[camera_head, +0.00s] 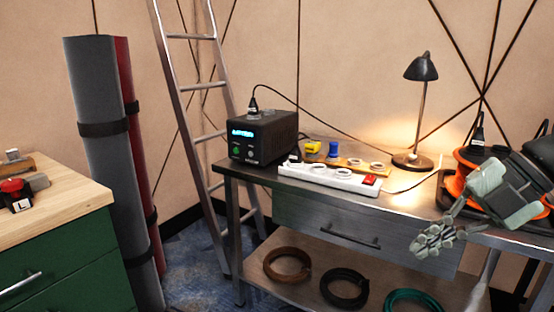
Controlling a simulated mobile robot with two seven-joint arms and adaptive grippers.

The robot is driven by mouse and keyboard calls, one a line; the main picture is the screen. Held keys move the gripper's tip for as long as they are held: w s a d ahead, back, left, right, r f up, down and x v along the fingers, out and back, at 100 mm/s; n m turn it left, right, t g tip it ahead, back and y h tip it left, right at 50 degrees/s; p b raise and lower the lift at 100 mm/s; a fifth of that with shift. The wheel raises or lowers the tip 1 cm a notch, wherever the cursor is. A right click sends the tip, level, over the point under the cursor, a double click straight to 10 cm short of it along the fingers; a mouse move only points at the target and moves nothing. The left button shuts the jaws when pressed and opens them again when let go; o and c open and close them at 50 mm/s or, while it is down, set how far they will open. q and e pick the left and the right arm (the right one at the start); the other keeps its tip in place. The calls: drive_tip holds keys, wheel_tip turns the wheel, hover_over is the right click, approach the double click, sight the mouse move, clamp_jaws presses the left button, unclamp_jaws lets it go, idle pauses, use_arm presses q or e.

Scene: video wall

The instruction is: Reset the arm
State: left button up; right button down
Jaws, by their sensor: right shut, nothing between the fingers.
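My right gripper (437,238) shows at the right of the head view, with its arm coming in from the right edge. Its fingers are shut with nothing between them. It hangs in front of the metal workbench (420,215), near the drawer's right end, and appears apart from the bench. My left gripper is not in view.
On the bench are a black power unit (262,140), a white power strip (328,180), a lit lamp (421,68) and an orange reel (462,165). Cable coils lie on the lower shelf. A ladder (180,100), rolled mats (95,140) and green cabinet (60,265) stand left.

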drive_tip(key=w+d+f+m+t, duration=0.3)
drive_tip(key=w+d+m+t, duration=0.6)
drive_tip(key=d+m+t, duration=0.35)
drive_tip(key=s+d+f+m+h, duration=0.2)
drive_tip(key=d+f+m+h, duration=0.25)
drive_tip(key=f, duration=0.35)
drive_tip(key=s+d+f+m+h, duration=0.2)
drive_tip(key=d+f+m+h, duration=0.25)
drive_tip(key=f, duration=0.35)
drive_tip(key=s+a+f+m+g+h, duration=0.1)
drive_tip(key=s+a+f+m+g, duration=0.15)
drive_tip(key=s+f, duration=0.4)
drive_tip(key=s+a+f+m+g+h, duration=0.1)
drive_tip(key=s+a+f+m+g, duration=0.2)
drive_tip(key=f, duration=0.6)
use_arm(q)
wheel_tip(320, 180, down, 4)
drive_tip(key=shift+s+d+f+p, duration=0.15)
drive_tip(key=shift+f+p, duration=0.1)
drive_tip(key=shift+p, duration=0.25)
use_arm(e)
drive_tip(key=s+a+f+g+y, duration=0.2)
drive_tip(key=s+a+f+g, duration=0.4)
drive_tip(key=s+a+f, duration=0.4)
drive_tip(key=shift+s+a+g+y, duration=0.3)
drive_tip(key=shift+s+a, duration=0.6)
drive_tip(key=shift+a, duration=0.25)
